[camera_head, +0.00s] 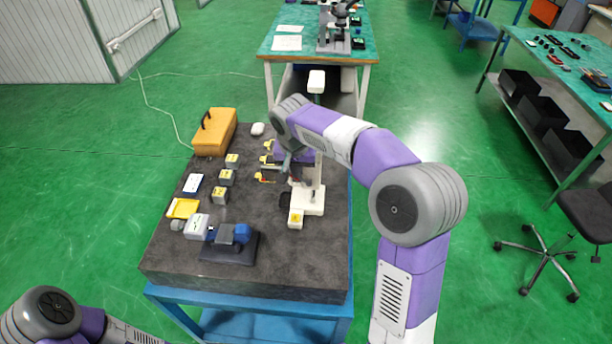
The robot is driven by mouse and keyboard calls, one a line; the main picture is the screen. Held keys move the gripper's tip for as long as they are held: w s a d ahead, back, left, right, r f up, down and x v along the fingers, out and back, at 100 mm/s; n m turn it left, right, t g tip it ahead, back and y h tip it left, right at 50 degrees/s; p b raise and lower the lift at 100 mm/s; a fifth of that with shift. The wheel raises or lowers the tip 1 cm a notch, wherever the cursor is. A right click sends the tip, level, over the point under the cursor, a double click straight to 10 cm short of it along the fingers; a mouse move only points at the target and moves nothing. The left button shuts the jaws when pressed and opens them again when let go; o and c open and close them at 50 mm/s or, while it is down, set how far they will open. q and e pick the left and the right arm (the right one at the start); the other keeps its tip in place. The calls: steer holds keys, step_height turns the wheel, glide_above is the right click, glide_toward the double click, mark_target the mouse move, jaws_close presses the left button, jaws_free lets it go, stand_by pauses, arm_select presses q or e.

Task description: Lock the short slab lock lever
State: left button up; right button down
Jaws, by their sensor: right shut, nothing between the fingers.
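My right gripper (285,170) is shut and empty. It points down beside a white upright device (313,200) on the dark slab-topped table (275,265). The arm and wrist partly cover this spot. Several small yellow, red and dark parts (265,178) lie just left of the gripper. I cannot tell which small part is the short slab lock lever, or whether the gripper touches it. My left arm shows at the lower left corner; its gripper is out of view.
A yellow-orange case (215,132) stands at the table's back left. Grey blocks (220,195) with yellow tops stand in a row left of centre. A blue and grey vise-like device (232,236) sits at the front. The slab's front right is clear.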

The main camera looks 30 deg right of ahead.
steer(key=shift+f, duration=0.1)
steer(key=shift+w+a+r+p, duration=0.1)
steer(key=shift+a+r+p, duration=0.1)
steer(key=shift+r+p, duration=1.1)
steer(key=shift+w+a+r+p, duration=0.1)
steer(key=shift+a+r+p, duration=0.05)
steer(key=shift+r+p, duration=1.1)
steer(key=shift+r, duration=0.1)
